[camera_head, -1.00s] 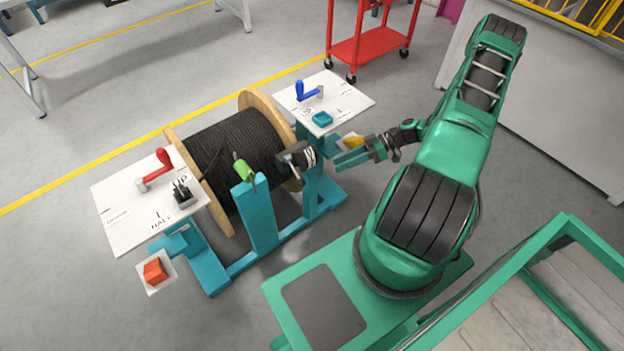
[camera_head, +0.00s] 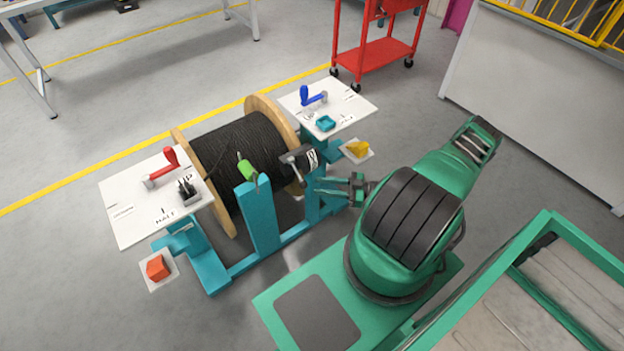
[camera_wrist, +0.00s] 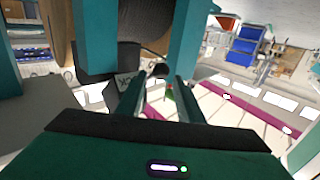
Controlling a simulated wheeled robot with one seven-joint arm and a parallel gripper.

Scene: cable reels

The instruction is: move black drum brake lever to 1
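The drum of black cable (camera_head: 240,148) sits between wooden flanges in a teal stand. A black box with a white label and a grey lever (camera_head: 291,157) is at the drum's near right side; I cannot tell for sure that this is the brake lever. The black box (camera_wrist: 97,62) shows in the wrist view, with a dark round knob (camera_wrist: 160,70) right of it. My gripper (camera_head: 322,186) is open, low beside the right post. In the wrist view, its fingers (camera_wrist: 158,92) are apart with nothing clearly held.
A white panel (camera_head: 125,215) with a red crank (camera_head: 165,166) is at left. Another white panel (camera_head: 350,103) with a blue crank (camera_head: 310,97) is at right. Teal posts (camera_wrist: 183,40) stand close in front of my gripper. A red cart (camera_head: 375,55) is behind.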

